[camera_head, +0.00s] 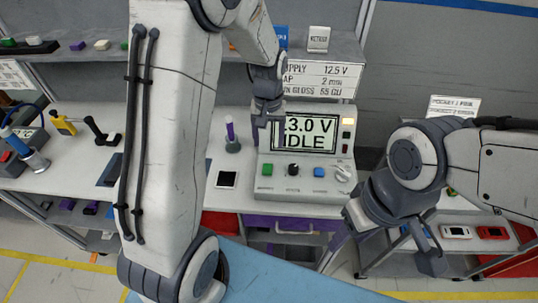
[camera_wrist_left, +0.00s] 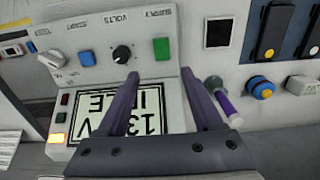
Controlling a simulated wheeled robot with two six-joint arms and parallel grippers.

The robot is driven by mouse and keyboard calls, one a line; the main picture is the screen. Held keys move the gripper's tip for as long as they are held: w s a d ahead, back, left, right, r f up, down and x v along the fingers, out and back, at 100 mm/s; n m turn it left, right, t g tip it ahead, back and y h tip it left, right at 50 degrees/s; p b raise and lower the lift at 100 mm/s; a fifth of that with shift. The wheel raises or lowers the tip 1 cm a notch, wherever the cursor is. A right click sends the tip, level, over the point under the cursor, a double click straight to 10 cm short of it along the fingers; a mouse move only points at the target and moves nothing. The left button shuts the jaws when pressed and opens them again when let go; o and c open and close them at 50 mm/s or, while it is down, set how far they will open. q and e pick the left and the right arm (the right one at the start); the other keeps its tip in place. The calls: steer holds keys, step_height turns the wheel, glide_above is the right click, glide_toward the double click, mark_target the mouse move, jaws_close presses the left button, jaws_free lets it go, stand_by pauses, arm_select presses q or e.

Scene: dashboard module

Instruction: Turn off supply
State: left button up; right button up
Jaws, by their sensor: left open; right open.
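The supply unit (camera_head: 260,186) stands on the bench, its screen (camera_head: 310,132) reading 13.0 V IDLE. Its front panel has a green button (camera_head: 267,170), a black knob (camera_head: 293,169), a blue button (camera_head: 319,172) and a white selector (camera_head: 343,172). In the left wrist view, upside down, the green button (camera_wrist_left: 161,49) is by the SUPPLY label and the black knob (camera_wrist_left: 121,54) by VOLTS. My left gripper (camera_head: 267,118) is open and empty above the unit, fingers (camera_wrist_left: 159,75) pointing toward the green button, apart from it. My right gripper (camera_head: 432,257) is empty and open, right of the unit.
A purple-topped tool (camera_head: 231,134) in a holder stands left of the unit. A black-and-white tile (camera_head: 227,179) lies near it. A sign (camera_head: 320,78) reading SUPPLY 12.5 V hangs behind. A top indicator on the unit glows amber (camera_head: 348,121). Red-and-white devices (camera_head: 493,233) lie at right.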

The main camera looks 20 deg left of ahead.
mark_target(267, 167)
arm_select(q)
steer(key=f+p, duration=0.1)
steer(key=f, duration=0.4)
steer(key=f+p, duration=0.1)
steer(key=f, duration=0.4)
steer(key=shift+w+a+f, duration=0.1)
steer(key=shift+a+f, duration=0.1)
steer(key=shift+f, duration=0.1)
jaws_close()
